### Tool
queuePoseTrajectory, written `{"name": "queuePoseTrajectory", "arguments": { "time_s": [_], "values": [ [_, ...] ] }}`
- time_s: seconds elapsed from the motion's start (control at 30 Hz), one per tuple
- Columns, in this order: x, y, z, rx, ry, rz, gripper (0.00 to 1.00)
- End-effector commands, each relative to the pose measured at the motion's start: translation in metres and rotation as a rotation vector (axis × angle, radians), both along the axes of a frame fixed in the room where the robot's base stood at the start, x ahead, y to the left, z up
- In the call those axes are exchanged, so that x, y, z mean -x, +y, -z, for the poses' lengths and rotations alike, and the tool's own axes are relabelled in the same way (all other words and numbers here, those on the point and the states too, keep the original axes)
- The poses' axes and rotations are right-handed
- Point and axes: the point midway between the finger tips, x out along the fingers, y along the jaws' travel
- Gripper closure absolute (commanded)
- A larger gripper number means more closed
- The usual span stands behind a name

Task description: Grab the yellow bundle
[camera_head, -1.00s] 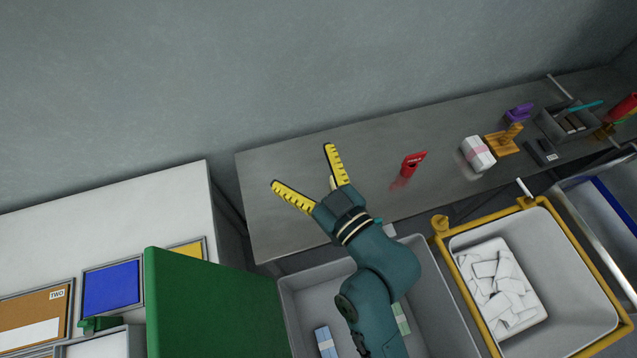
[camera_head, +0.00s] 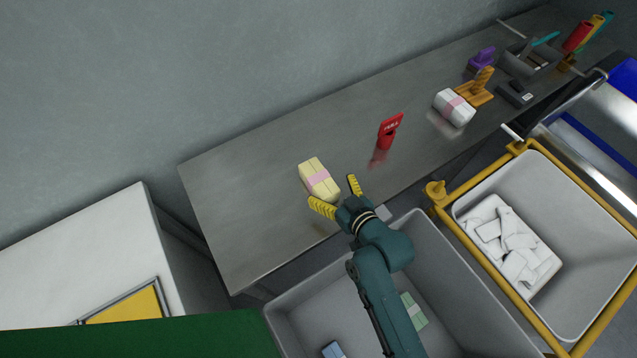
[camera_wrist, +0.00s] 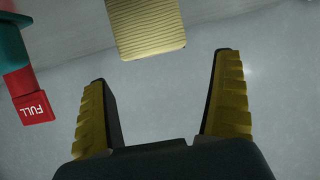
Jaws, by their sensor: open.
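The yellow bundle (camera_head: 312,169) has a pink band and lies on the grey metal table, left of the red holder. In the wrist view part of the bundle (camera_wrist: 146,27) shows at the top, cut off by the edge, beyond the fingertips and between their lines. My gripper (camera_head: 338,197) is open and empty, with its yellow ridged fingers pointing towards the bundle from the front side of the table. Both fingers also show apart in the wrist view (camera_wrist: 160,65). Whether a fingertip touches the bundle cannot be told from the head view.
A red "FULL" marker (camera_head: 387,133) stands right of the bundle, and it shows in the wrist view (camera_wrist: 30,100). A white bundle (camera_head: 455,107) lies further right. A grey bin (camera_head: 290,322) and a yellow-framed bin (camera_head: 590,220) stand in front. The table left of the bundle is clear.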

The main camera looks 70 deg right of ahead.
Motion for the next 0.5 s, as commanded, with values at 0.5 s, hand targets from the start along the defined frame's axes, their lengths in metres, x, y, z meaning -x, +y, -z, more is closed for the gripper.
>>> {"name": "queuePoseTrajectory", "arguments": {
  "time_s": [0.5],
  "values": [
    [-0.044, -0.034, 0.026, -0.001, -0.001, 0.0, 0.04]
  ]
}}
